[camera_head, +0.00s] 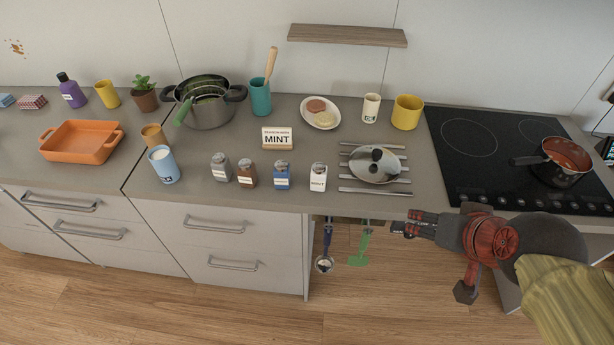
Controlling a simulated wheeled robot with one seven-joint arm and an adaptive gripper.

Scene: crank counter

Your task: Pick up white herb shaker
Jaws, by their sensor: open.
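The white herb shaker (318,177) stands upright near the counter's front edge, at the right end of a row of shakers. Its label seems to read MINT. To its left stand a blue shaker (282,175), a brown shaker (247,173) and a grey shaker (221,167). A small sign (277,138) reading MINT stands behind the row. My gripper (397,229) is open and empty in front of the counter, lower and to the right of the white shaker, pointing left. It touches nothing that I can see.
A metal rack with a lid (375,165) lies just right of the white shaker. A pot (206,107) and a plate (320,113) are behind. Utensils, one a green spatula (362,245), hang below the counter edge near my gripper.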

